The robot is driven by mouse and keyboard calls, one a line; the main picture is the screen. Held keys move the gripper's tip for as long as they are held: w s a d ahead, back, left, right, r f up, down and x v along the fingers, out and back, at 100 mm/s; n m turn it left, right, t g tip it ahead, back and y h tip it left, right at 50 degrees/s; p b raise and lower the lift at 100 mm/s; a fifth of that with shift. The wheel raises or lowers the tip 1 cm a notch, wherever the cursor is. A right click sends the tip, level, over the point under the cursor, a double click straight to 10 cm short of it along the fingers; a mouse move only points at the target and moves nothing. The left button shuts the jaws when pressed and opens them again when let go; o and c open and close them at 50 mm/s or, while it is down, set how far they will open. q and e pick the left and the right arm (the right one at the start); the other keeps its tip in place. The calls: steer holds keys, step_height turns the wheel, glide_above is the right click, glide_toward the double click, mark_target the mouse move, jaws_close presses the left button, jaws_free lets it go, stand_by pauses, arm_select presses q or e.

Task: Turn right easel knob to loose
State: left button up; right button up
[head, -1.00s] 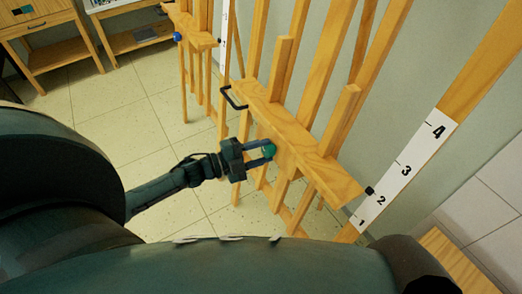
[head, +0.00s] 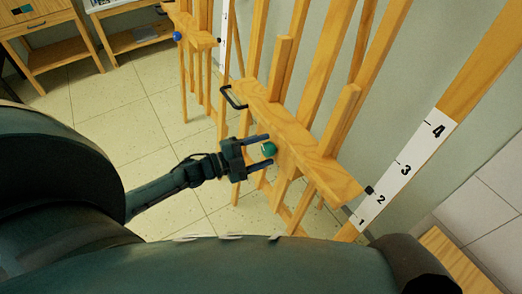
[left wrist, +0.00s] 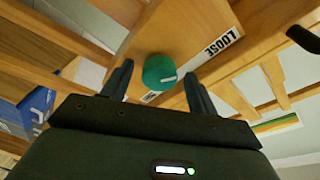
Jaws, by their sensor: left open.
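The green knob (head: 268,149) sits on the front of the near wooden easel (head: 325,172). In the left wrist view the green knob (left wrist: 158,72) has a white mark pointing to the right. A white label reading LOOSE (left wrist: 221,43) is on the wood to its upper right. Another white label (left wrist: 150,97) is partly hidden below the knob. My left gripper (head: 266,148) is open, with one finger on each side of the knob. In the left wrist view there are gaps between the knob and both fingers (left wrist: 157,72). My right gripper is not in view.
A black handle (head: 233,98) sticks out of the easel ledge's left end. A numbered white scale (head: 404,173) runs along a post at the right. A second easel with a blue knob (head: 177,36) stands farther back.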

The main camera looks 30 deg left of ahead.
arm_select(q)
steer(key=v, duration=1.3)
steer(key=shift+b, duration=0.3)
